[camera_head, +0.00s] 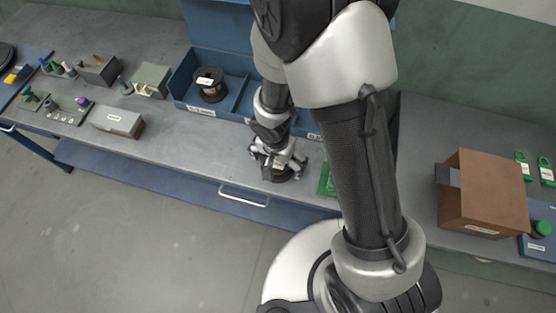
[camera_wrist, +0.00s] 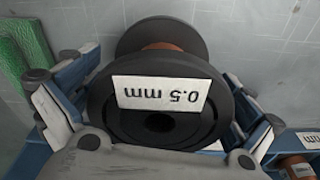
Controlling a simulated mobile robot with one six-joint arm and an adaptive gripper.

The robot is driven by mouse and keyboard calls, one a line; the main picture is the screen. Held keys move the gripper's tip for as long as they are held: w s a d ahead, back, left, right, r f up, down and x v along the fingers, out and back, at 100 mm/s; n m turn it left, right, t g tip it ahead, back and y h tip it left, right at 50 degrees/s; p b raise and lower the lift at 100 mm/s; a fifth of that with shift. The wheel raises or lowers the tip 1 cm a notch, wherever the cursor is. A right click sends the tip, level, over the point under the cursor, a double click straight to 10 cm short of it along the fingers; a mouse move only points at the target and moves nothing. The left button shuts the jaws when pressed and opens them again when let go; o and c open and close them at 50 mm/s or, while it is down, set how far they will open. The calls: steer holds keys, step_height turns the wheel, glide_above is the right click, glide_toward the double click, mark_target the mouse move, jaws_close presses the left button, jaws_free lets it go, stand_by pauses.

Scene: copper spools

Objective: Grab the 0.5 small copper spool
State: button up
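The small copper spool (camera_wrist: 165,90) has black flanges, copper winding between them and a white label reading "0.5 mm", upside down in the wrist view. It stands on the grey bench near its front edge. In the head view, my gripper (camera_head: 277,168) is right over the spool (camera_head: 277,176) and hides most of it. In the wrist view, my gripper's fingers (camera_wrist: 160,98) lie on the left and right sides of the spool's near flange. The flange hides parts of the fingers, so I cannot tell whether they press on it.
A blue bin (camera_head: 180,88) behind my gripper holds a larger black spool (camera_head: 209,84). A green object (camera_head: 326,180) lies just right of my gripper. A grey box (camera_head: 118,121) stands left. A brown box (camera_head: 485,192) stands on the right bench.

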steer(key=c, duration=1.6)
steer(key=shift+c, duration=0.5)
